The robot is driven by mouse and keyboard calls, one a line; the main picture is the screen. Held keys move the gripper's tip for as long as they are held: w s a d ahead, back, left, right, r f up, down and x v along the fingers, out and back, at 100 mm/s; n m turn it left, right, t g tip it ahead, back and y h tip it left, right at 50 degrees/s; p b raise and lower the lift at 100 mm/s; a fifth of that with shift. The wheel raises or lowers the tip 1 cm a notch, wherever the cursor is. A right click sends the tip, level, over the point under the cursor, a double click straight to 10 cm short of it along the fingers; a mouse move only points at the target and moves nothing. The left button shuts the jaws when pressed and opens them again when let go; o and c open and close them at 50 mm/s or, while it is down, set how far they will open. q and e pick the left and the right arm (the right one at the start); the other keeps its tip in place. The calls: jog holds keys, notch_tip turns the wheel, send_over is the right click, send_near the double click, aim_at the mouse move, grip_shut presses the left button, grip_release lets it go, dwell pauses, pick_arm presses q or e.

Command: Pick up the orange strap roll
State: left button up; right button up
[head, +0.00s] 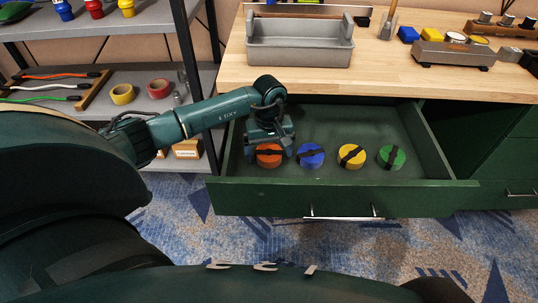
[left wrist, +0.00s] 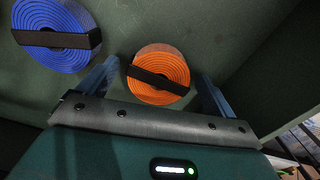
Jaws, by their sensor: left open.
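The orange strap roll (head: 268,160) lies in the open green drawer (head: 320,200), leftmost in a row of strap rolls, with a black band across it. In the left wrist view the orange strap roll (left wrist: 145,78) lies between the two fingers of my left gripper (left wrist: 155,88). In the head view my left gripper (head: 268,145) is over the drawer's left end, right above the roll and partly covering it. It is open; I cannot tell whether the fingers touch the roll. My right gripper is not seen.
A blue roll (head: 311,155) lies just right of the orange one, then a yellow roll (head: 351,156) and a green roll (head: 391,157). The drawer walls stand around them. Above is a wooden worktop (head: 390,80) with a grey tray (head: 300,55). A shelf (head: 150,100) stands at left.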

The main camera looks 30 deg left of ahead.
pick_arm(q)
jog(key=shift+c, duration=0.2)
jog(key=c, duration=1.1)
jog(key=shift+c, duration=0.3)
